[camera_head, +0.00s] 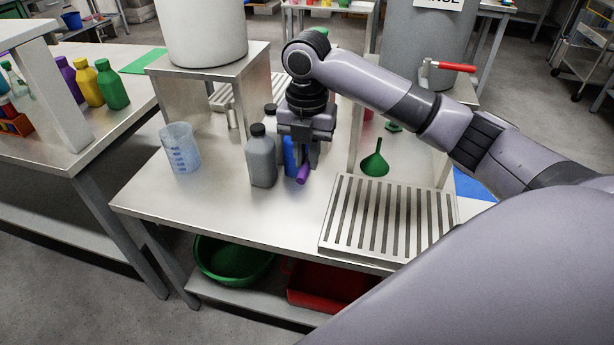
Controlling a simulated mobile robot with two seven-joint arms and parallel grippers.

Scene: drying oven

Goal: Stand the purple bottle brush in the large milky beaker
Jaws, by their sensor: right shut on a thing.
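The large milky beaker (180,148) stands upright on the left part of the metal table, with blue marks on its side and nothing seen in it. My right gripper (304,160) points down over the middle of the table. It is shut on the purple bottle brush (303,174), of which only a short purple end shows below the fingers. The rest of the brush is hidden by the gripper. The gripper is to the right of the beaker and well apart from it. My left gripper is not in view.
A grey bottle (261,162) stands between the beaker and my right gripper. A blue bottle (289,156) is close behind the gripper. A green funnel (375,163) and a slotted drain tray (388,220) are to the right. The table front (215,207) is clear.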

